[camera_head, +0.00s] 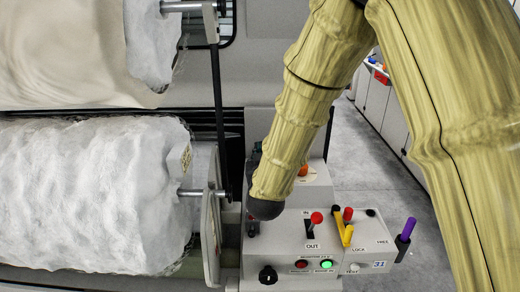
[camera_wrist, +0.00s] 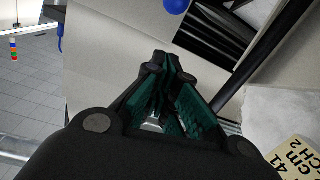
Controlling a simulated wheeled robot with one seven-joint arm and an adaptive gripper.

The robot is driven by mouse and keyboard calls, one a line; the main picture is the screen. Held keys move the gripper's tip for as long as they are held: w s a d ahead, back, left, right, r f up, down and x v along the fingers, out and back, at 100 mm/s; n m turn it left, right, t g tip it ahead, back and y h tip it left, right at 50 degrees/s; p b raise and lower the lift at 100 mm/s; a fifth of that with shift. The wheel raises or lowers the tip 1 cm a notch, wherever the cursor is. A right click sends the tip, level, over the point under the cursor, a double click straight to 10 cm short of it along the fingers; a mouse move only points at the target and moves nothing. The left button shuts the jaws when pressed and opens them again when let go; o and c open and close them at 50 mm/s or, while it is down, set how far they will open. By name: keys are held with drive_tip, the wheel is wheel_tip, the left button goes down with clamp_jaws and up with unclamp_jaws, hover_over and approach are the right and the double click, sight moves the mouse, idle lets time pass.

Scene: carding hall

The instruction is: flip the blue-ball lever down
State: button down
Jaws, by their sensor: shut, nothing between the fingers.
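A blue ball (camera_wrist: 176,5) shows at the top edge of the wrist view, partly cut off; its lever stem is not visible. It lies beyond my gripper's fingertips, apart from them. My gripper (camera_wrist: 161,66) is shut and empty, its dark fingers with green pads pointing up the picture. In the head view my arm comes down over the left part of the grey control box (camera_head: 365,240). It hides most of the gripper, and no blue ball can be made out there.
The box carries a red-ball lever (camera_head: 316,218), a yellow lever (camera_head: 347,235), a purple-handled lever (camera_head: 405,240), a lit green lamp (camera_head: 327,264) and a black knob (camera_head: 268,275). A large white fibre roll (camera_head: 90,195) is at left. Open floor (camera_head: 365,155) lies behind the box.

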drive_tip(key=shift+a+r, duration=0.1)
drive_tip(key=shift+r, duration=0.25)
drive_tip(key=shift+w, duration=0.1)
drive_tip(key=w+p, duration=0.1)
drive_tip(key=w, duration=0.2)
drive_tip(key=w+p, duration=0.1)
drive_tip(key=w, duration=0.2)
drive_tip(key=w+p, duration=0.1)
drive_tip(key=w, duration=0.2)
drive_tip(key=shift+w+a+f+p, duration=0.1)
drive_tip(key=shift+w+a+p, duration=0.15)
drive_tip(key=shift+p, duration=0.05)
drive_tip(key=shift+d+f+p, duration=0.15)
drive_tip(key=shift+f+p, duration=0.2)
drive_tip(key=shift+f, duration=0.45)
drive_tip(key=shift+s+d+f+p, duration=0.1)
drive_tip(key=shift+s+f+p, duration=0.15)
drive_tip(key=shift+f, duration=0.35)
drive_tip(key=shift+s+d+f+p, duration=0.15)
drive_tip(key=shift+s+f, duration=0.1)
drive_tip(key=shift+f, duration=0.35)
